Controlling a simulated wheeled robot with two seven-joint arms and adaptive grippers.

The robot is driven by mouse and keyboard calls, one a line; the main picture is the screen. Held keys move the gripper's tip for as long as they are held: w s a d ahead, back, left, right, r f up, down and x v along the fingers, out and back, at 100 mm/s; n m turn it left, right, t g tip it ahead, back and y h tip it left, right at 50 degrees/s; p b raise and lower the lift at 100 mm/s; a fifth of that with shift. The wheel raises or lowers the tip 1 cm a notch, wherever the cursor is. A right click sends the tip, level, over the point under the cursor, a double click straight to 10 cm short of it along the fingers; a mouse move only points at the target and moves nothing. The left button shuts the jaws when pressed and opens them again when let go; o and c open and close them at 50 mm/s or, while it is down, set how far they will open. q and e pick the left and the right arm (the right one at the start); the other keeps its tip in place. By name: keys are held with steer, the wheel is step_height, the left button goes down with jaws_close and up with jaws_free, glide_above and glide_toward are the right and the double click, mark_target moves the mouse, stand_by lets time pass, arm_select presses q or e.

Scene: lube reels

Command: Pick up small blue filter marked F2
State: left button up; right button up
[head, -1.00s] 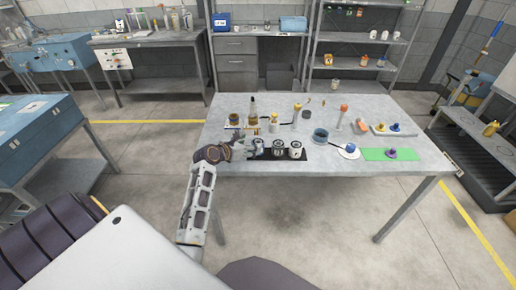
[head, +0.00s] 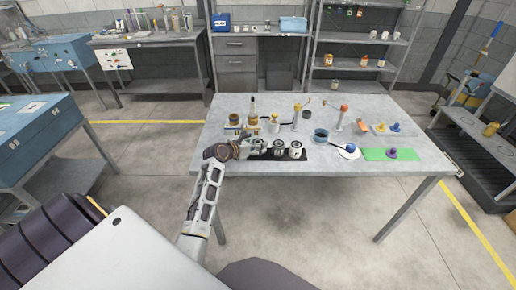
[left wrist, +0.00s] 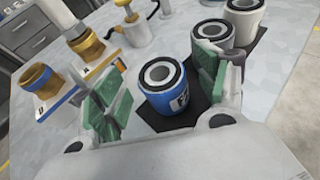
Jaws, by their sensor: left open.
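The small blue filter marked F2 (left wrist: 169,92) is a short upright cylinder with a dark rim and an open centre. In the left wrist view it stands on the black mat (left wrist: 160,122), between the green-padded fingers of my left gripper (left wrist: 158,92). The fingers are open, with a gap visible on its left side; the right finger is very close to it, and contact cannot be told. In the head view my left gripper (head: 248,148) is at the mat's left end and largely hides this filter. My right gripper is not in view.
Two similar filters, one dark-banded (head: 279,148) and one white (head: 296,149), stand to the right on the mat. Brass-coloured fittings (head: 235,120) stand behind. The table's front is clear.

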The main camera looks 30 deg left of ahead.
mark_target(258, 141)
arm_select(q)
steer(key=shift+x, duration=0.75)
steer(key=shift+w+f, duration=0.15)
steer(key=shift+w, duration=0.1)
steer(key=c, duration=1.2)
steer(key=shift+r, duration=0.5)
step_height(258, 141, up, 4)
steer(key=shift+r+p, duration=0.2)
steer(key=shift+p, duration=0.15)
step_height(258, 141, up, 4)
steer(key=shift+r, duration=0.4)
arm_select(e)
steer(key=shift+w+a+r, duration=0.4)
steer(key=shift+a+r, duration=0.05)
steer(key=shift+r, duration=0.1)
